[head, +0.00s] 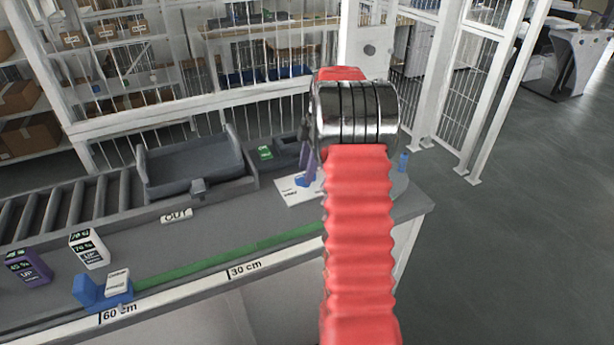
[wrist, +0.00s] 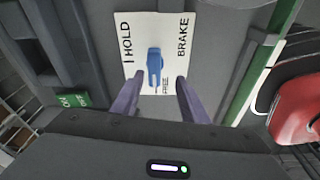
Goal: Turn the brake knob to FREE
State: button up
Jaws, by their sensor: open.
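The blue brake knob (wrist: 154,66) stands on a white plate (wrist: 145,30) printed HOLD, BRAKE and FREE. In the wrist view its long grip runs roughly up and down the picture, with FREE beside its lower end. Which mark it points to I cannot tell. My gripper (wrist: 160,77) is open, its two purple fingers reaching toward the knob, one on each side of its lower end. No contact shows. In the head view the knob (head: 303,181) and plate (head: 292,194) are partly hidden by my arm, and one purple finger (head: 308,160) shows above them.
A grey tray (head: 190,172) stands behind the bench top beside rollers (head: 60,205). A green strip (head: 235,249) runs along the front.

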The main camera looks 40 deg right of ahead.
jog(key=shift+s+a+r, duration=0.1)
jog(key=shift+s+r, duration=0.15)
jog(key=shift+r, duration=1)
jog(key=shift+s+r, duration=0.25)
jog(key=shift+r, duration=0.95)
jog(key=f+m, duration=0.1)
jog(key=m, duration=0.1)
jog(key=s+f+m, duration=0.1)
jog(key=m, duration=0.1)
jog(key=s+a+f+m, duration=0.1)
jog(key=m, duration=0.2)
jog(key=shift+s+f+h, duration=0.1)
jog(key=shift+f+h, duration=0.05)
jog(key=shift+h, duration=0.15)
jog(key=s+a+r+m+t, duration=0.1)
jog(key=s+a+r+m, duration=0.1)
jog(key=s+a+r, duration=0.2)
jog(key=s+a+r+m+t+h, duration=0.1)
jog(key=s+a+r, duration=0.3)
jog(key=s+a, duration=0.6)
jog(key=s+a+r+m+t, duration=0.2)
jog(key=s+a, duration=0.5)
jog(key=a, duration=1.4)
jog(key=shift+s+a+r+m+t+h, duration=0.15)
jog(key=shift+a+r+m+t+h, duration=0.25)
jog(key=shift+r, duration=0.6)
